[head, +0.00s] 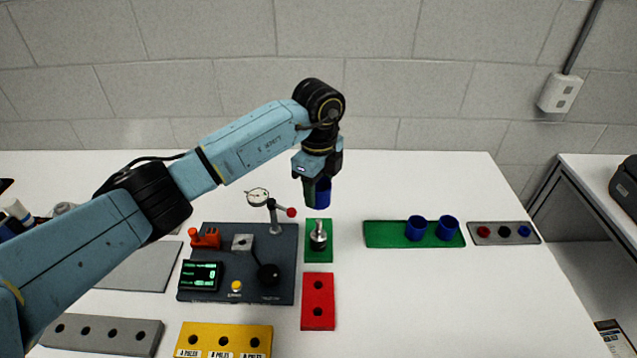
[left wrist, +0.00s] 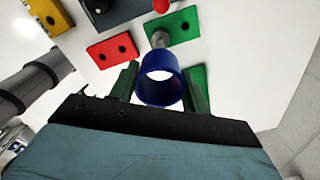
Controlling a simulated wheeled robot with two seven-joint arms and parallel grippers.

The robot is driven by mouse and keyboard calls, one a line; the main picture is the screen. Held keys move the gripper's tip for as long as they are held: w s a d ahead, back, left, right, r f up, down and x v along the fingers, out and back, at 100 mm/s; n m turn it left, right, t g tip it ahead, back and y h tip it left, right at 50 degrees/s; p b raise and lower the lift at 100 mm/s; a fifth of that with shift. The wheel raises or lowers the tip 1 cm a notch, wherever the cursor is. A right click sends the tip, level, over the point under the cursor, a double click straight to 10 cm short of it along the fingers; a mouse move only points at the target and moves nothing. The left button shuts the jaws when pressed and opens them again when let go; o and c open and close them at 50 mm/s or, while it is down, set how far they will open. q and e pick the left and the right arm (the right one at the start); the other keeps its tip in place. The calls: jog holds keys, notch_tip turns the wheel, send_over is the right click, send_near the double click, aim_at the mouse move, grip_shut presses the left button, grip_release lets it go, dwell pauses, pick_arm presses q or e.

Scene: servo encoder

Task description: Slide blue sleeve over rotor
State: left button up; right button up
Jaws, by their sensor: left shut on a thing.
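My left gripper (head: 317,190) is shut on a blue sleeve (head: 324,194), which hangs above the table. In the left wrist view, this open-ended sleeve (left wrist: 160,62) sits between the two fingers of the gripper (left wrist: 158,88). The metal rotor (head: 318,238) stands upright on a small green plate (head: 312,256). In the head view, the sleeve appears above the rotor and apart from it. The rotor (left wrist: 160,40) shows just past the sleeve's edge in the left wrist view. My right gripper is not in view.
A green tray (head: 385,236) at right holds two more blue sleeves (head: 416,229). A dark control panel (head: 225,290) with a dial gauge and red-knobbed post (head: 274,212) stands left of the rotor. A red block (head: 318,292) lies in front. The table's front right is clear.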

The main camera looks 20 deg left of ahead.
pick_arm(q)
jog(key=b, duration=0.4)
send_over(318, 221)
jog(key=shift+f, duration=2.75)
jog(key=shift+r, duration=0.45)
jog(key=shift+f+p, duration=0.2)
jog(key=shift+p, duration=0.1)
jog(key=shift+f, duration=0.25)
jog(key=shift+f, duration=0.15)
jog(key=shift+f+b, duration=0.55)
jog(key=shift+f, duration=0.05)
jog(key=shift+f, duration=0.1)
jog(key=shift+f+b, duration=0.5)
jog(key=shift+f, duration=0.35)
